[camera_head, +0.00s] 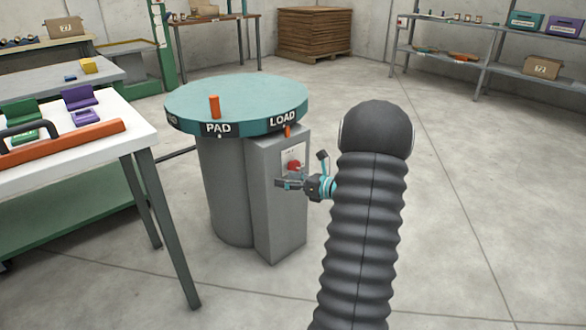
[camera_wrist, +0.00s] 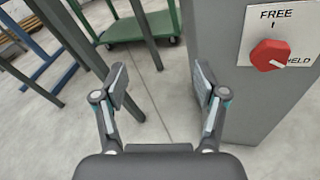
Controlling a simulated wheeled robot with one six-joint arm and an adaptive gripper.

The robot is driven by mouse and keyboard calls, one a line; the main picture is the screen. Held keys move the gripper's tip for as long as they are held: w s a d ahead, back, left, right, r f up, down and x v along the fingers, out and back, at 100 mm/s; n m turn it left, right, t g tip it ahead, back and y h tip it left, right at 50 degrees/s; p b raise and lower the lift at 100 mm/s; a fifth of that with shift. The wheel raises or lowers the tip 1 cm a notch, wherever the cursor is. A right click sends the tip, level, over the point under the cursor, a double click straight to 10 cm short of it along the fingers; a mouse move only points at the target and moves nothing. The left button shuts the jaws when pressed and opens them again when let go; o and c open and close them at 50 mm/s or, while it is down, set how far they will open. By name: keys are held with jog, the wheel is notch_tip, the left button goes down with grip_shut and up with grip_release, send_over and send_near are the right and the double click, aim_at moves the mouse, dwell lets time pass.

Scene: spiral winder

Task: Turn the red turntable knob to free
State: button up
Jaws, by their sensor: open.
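The red turntable knob (camera_wrist: 270,54) sits on a white plate marked FREE at the top and a partly covered word ending in "ELD" at the lower right. Its pale pointer mark faces the lower right, toward that second word. In the head view the knob (camera_head: 294,166) is on the grey box under the turntable (camera_head: 240,98). My gripper (camera_head: 285,183) is just in front of the box, close to the knob and a little below it. In the wrist view my gripper (camera_wrist: 160,82) is open and empty, with the knob to the right of both fingers.
The turntable rim carries the labels PAD and LOAD, and an orange peg (camera_head: 214,107) stands on top. A white table (camera_head: 130,150) with purple, green and orange parts is at the left. A green cart (camera_wrist: 140,25) shows beyond my fingers. The floor at the right is clear.

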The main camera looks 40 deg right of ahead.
aim_at(296, 168)
jog(key=s+d+f+m+t+h, duration=0.1)
jog(key=d+f+m+t+h, duration=0.1)
jog(key=d+f+m, duration=0.3)
jog(key=s+d+f+m+t+h, duration=0.1)
jog(key=d+m+h, duration=0.15)
jog(key=d, duration=0.55)
jog(key=shift+n, duration=0.25)
jog(key=w, duration=0.4)
jog(key=w+a, duration=0.1)
jog(key=w, duration=0.8)
jog(key=shift+w+a, duration=0.1)
jog(key=shift+a, duration=0.15)
jog(key=c, duration=1.1)
jog(key=shift+f, duration=0.1)
jog(key=shift+c, duration=0.2)
